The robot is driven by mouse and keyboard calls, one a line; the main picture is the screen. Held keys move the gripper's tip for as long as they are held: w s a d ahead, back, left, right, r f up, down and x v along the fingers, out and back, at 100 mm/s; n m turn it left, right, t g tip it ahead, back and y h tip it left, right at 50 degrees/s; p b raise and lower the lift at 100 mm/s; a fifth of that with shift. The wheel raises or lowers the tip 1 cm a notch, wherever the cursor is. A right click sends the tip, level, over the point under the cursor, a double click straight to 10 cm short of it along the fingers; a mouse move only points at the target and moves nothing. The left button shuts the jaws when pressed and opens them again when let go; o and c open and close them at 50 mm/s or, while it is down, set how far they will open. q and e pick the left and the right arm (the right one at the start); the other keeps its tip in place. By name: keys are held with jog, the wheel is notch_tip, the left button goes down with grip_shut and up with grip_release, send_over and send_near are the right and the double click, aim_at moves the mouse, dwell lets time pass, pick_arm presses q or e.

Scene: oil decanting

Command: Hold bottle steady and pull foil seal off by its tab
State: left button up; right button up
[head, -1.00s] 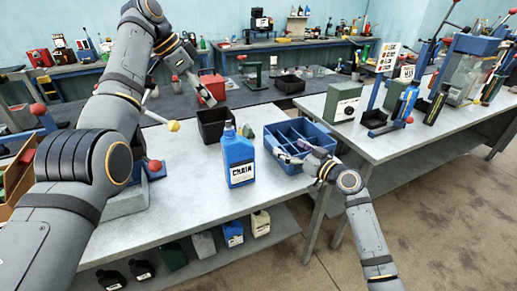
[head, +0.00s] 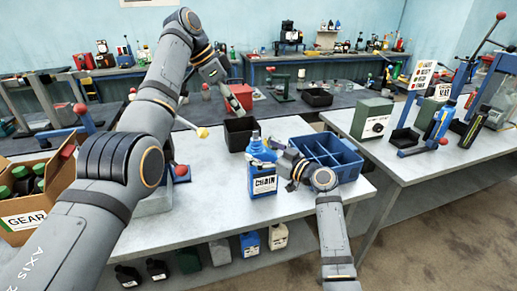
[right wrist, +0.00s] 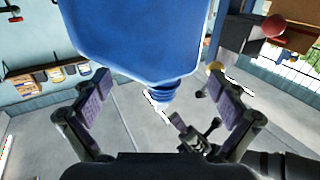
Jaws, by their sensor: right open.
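The blue bottle (head: 262,180), labelled CHAIN, stands upright near the front of the grey workbench. My right gripper (head: 276,154) is at the right of the bottle's upper part, partly covering its shoulder. In the right wrist view, the bottle (right wrist: 135,35) looms close, with its ribbed neck (right wrist: 163,91) between the open fingers; both pads appear clear of it. The foil seal and tab are too small to make out. My left gripper (head: 236,106) hangs behind the bottle by the black bin, pointing down; its jaws are too small to read.
A blue divided tray (head: 335,155) stands just right of the bottle, close to my right gripper. The black bin (head: 240,134) is behind the bottle. A yellow-tipped lever (head: 202,132) stands at the left.

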jog(key=shift+x, duration=1.05)
jog(key=shift+c, duration=0.4)
